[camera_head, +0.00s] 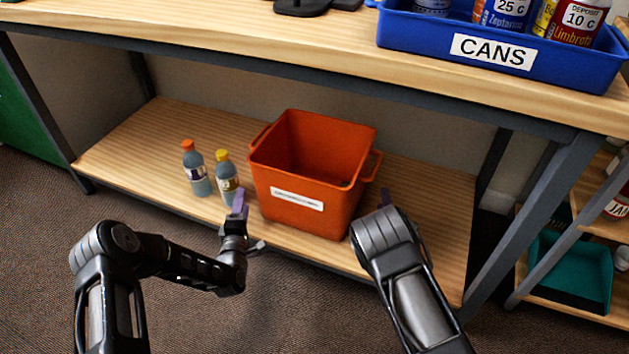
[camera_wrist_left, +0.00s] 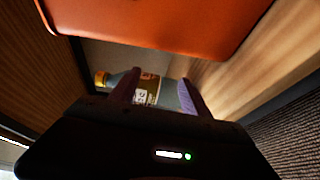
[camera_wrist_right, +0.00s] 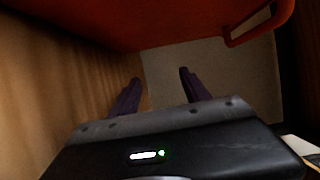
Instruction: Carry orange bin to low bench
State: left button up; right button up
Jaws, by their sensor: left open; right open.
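The orange bin (camera_head: 350,199) stands upright on the wooden lower shelf, with a white label on its front and a handle on each side. It looks empty, though part of its floor is hidden. It also fills the top of the left wrist view (camera_wrist_left: 160,22) and the right wrist view (camera_wrist_right: 120,22). My left gripper (camera_head: 240,203) is open in front of the bin's left side, apart from it. My right gripper (camera_head: 384,198) is open by the bin's right side, below the right handle (camera_wrist_right: 262,28); the right arm partly hides it. Neither gripper holds anything.
Two bottles, one orange-capped (camera_head: 196,172) and one yellow-capped (camera_head: 226,177), stand left of the bin, close to my left gripper. The tabletop (camera_head: 200,32) overhangs the shelf (camera_head: 130,150). A blue CANS tray (camera_head: 430,35) sits above. A table leg (camera_head: 530,215) stands at right.

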pick_arm(q)
jog(key=w, duration=0.8)
pick_arm(e)
jog(key=w, duration=0.8)
jog(key=shift+r, duration=0.1)
pick_arm(q)
jog(key=shift+w+d, duration=0.4)
jog(key=shift+d, duration=0.15)
pick_arm(e)
jog(key=shift+w+a, duration=0.4)
jog(key=shift+a, duration=0.1)
pick_arm(q)
jog(key=shift+d, duration=0.25)
pick_arm(e)
jog(key=shift+a, duration=0.2)
pick_arm(q)
jog(key=shift+d, duration=0.1)
pick_arm(e)
jog(key=shift+a, duration=0.1)
